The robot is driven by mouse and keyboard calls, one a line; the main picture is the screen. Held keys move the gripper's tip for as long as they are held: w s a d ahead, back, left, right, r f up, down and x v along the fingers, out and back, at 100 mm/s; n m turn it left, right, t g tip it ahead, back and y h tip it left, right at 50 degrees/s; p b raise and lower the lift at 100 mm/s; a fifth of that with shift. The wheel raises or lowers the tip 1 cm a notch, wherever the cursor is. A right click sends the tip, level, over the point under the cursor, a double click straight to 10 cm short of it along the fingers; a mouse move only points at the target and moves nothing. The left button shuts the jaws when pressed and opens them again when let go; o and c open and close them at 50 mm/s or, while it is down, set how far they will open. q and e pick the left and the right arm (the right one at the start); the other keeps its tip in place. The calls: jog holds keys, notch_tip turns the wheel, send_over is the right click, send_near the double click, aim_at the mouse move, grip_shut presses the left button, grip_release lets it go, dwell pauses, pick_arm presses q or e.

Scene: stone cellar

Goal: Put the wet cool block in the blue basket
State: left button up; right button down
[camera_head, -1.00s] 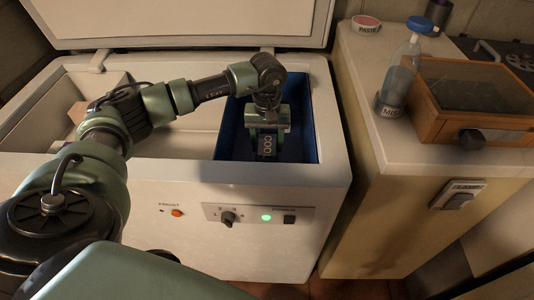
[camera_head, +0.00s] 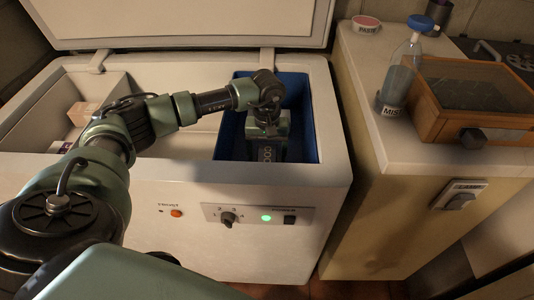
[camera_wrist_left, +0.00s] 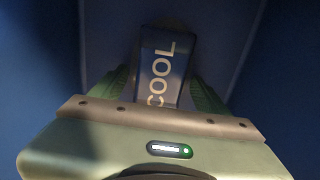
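The cool block (camera_head: 265,154) is a dark block with the pale word COOL on its face. It is down inside the blue basket (camera_head: 311,133), at the right end of the chest freezer. My left gripper (camera_head: 268,148) reaches down into the basket. In the left wrist view the cool block (camera_wrist_left: 162,68) stands between the two green fingers (camera_wrist_left: 158,82), which appear shut against its sides. The basket's blue walls surround it there. The block's lower end and its contact with the basket floor are hidden. I cannot make out wetness. My right gripper is not in view.
The white freezer (camera_head: 190,166) has its lid (camera_head: 190,22) raised behind. Boxes (camera_head: 80,112) lie in its left compartment. At right, a counter (camera_head: 360,75) holds a bottle (camera_head: 399,75), a paste tin (camera_head: 367,24) and a wooden case (camera_head: 440,128).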

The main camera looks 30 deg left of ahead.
aim_at(267, 156)
pick_arm(q)
jog(key=shift+r, duration=0.15)
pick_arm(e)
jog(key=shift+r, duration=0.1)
pick_arm(q)
notch_tip(267, 156, up, 12)
jog(key=p, duration=0.1)
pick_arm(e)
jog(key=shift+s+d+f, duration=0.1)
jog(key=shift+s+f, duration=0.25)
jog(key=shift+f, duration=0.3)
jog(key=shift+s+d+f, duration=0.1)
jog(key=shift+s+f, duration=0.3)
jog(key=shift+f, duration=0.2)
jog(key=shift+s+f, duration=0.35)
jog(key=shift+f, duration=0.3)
